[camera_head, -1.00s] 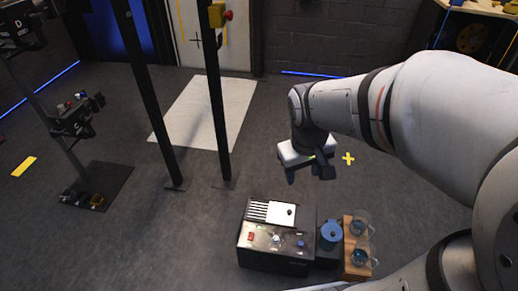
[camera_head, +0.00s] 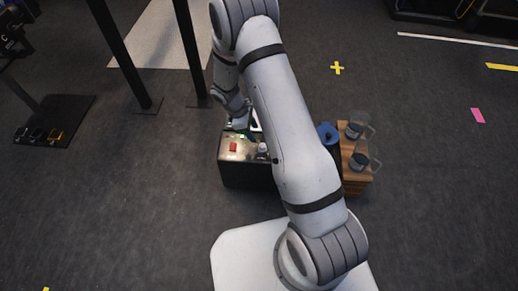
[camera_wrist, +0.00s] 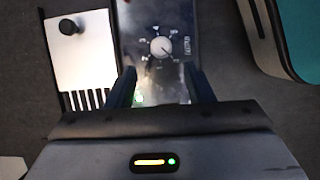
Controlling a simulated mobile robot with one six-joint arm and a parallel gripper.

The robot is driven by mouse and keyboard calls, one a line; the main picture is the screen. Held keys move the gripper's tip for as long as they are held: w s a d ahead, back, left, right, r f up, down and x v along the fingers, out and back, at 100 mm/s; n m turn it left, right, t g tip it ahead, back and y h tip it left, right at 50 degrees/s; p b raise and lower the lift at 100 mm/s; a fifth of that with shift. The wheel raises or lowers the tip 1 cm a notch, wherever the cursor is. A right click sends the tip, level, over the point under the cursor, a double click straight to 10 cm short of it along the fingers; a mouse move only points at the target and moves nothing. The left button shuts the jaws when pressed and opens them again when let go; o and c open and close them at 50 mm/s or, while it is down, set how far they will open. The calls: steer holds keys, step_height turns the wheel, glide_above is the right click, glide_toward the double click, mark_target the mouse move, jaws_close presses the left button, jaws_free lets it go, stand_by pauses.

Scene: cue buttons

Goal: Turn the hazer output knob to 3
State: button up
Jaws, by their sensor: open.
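The hazer (camera_head: 246,178) is a dark box on the floor, partly hidden behind my arm in the head view. In the wrist view its dark panel (camera_wrist: 135,22) carries a pale round knob (camera_wrist: 160,47) inside a ring of white marks. The marks and the knob's setting are too blurred to read. My gripper (camera_wrist: 161,78) is open and empty above the panel, one finger on each side of the picture. The knob shows between and just beyond the fingertips; I cannot tell the height gap. In the head view my gripper (camera_head: 239,124) is over the hazer's far side.
The panel also has a red button (camera_head: 233,147) and a dark-topped knob (camera_head: 262,150). A white plate with a black knob (camera_wrist: 69,27) lies beside the dial. A blue-lidded container (camera_head: 327,133) and a wooden stand (camera_head: 354,184) with glass jugs are right. Black posts stand behind.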

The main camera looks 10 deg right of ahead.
mark_target(260, 145)
steer(key=b+x, duration=0.3)
steer(key=x, duration=0.5)
steer(key=shift+f, duration=0.3)
steer(key=c, duration=0.9)
steer(key=shift+a, duration=0.25)
steer(key=shift+c, duration=0.5)
steer(key=shift+d, duration=0.15)
steer(key=shift+r, duration=0.1)
